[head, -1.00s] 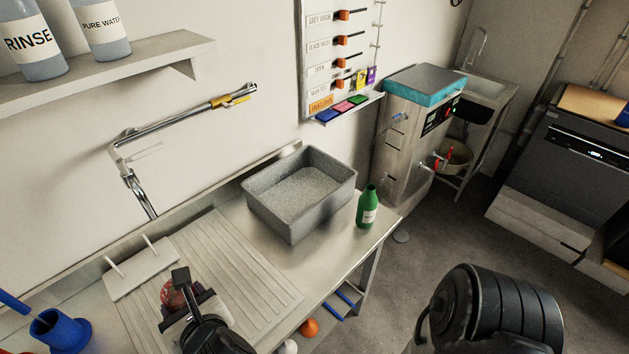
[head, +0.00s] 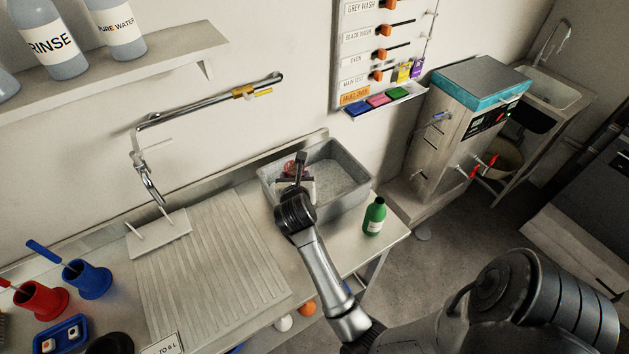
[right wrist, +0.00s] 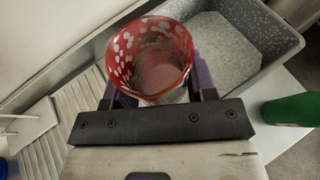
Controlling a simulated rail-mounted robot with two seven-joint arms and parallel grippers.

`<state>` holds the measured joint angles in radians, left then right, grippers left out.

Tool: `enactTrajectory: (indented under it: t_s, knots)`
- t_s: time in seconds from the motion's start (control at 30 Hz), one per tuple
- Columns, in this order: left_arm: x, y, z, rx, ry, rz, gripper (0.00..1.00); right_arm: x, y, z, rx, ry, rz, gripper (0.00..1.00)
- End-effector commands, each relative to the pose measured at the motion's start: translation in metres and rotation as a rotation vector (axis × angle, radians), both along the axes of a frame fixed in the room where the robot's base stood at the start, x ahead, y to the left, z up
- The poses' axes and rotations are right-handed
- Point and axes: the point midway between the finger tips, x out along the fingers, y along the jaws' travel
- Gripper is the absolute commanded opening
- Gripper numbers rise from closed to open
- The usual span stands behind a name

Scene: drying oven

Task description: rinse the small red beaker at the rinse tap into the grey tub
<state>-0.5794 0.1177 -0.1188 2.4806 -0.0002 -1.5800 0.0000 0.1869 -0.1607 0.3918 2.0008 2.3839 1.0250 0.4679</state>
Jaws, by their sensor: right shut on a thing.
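The small red beaker (head: 287,169) is held by my right gripper (head: 296,176) at the left part of the grey tub (head: 350,207) in the head view. In the right wrist view the beaker (right wrist: 150,55) is red with pale spots, its open mouth facing the camera, between dark fingers. The tub (right wrist: 265,75) shows behind it. I cannot tell the beaker's exact height over the tub. The rinse tap (head: 205,107) is a chrome wall pipe with a yellow lever, up and left of the tub. My left gripper is not in view.
A green bottle (head: 375,216) stands right of the tub near the bench edge. A ribbed drainboard (head: 205,265) lies left of it, clear, with a pegged white block (head: 158,235). Blue (head: 88,279) and red (head: 40,300) holders stand at lower left.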

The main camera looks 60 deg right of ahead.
Motion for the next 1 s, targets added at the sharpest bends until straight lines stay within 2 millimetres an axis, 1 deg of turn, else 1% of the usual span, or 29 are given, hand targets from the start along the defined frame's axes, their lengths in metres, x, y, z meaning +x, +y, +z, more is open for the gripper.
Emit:
enactTrajectory:
  t_s: [0.03, 0.1, 0.2, 0.3, 0.4, 0.5, 0.63, 0.77, 1.0]
  knots:
    - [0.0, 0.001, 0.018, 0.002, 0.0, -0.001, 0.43, -0.008, -0.024, 0.003, 0.002, 0.004, -0.042, 0.23]
    - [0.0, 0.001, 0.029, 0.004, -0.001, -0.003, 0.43, -0.02, -0.053, -0.006, 0.002, 0.004, -0.091, 0.23]
    - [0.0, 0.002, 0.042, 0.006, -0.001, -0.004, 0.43, -0.039, -0.088, -0.019, 0.003, 0.003, -0.153, 0.23]
    - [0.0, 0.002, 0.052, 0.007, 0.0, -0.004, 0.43, -0.059, -0.113, -0.03, 0.003, 0.001, -0.204, 0.23]
    - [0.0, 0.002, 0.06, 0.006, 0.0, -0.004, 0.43, -0.075, -0.131, -0.04, 0.001, 0.002, -0.241, 0.23]
    - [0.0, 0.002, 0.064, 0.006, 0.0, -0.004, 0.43, -0.088, -0.143, -0.048, 0.002, 0.001, -0.269, 0.23]
    - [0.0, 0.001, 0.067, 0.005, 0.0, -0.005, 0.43, -0.097, -0.151, -0.054, 0.001, 0.0, -0.286, 0.23]
    - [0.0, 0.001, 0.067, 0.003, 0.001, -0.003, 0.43, -0.1, -0.154, -0.056, 0.0, -0.001, -0.293, 0.23]
    - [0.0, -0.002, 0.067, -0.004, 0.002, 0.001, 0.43, -0.1, -0.154, -0.057, 0.0, -0.001, -0.293, 0.23]
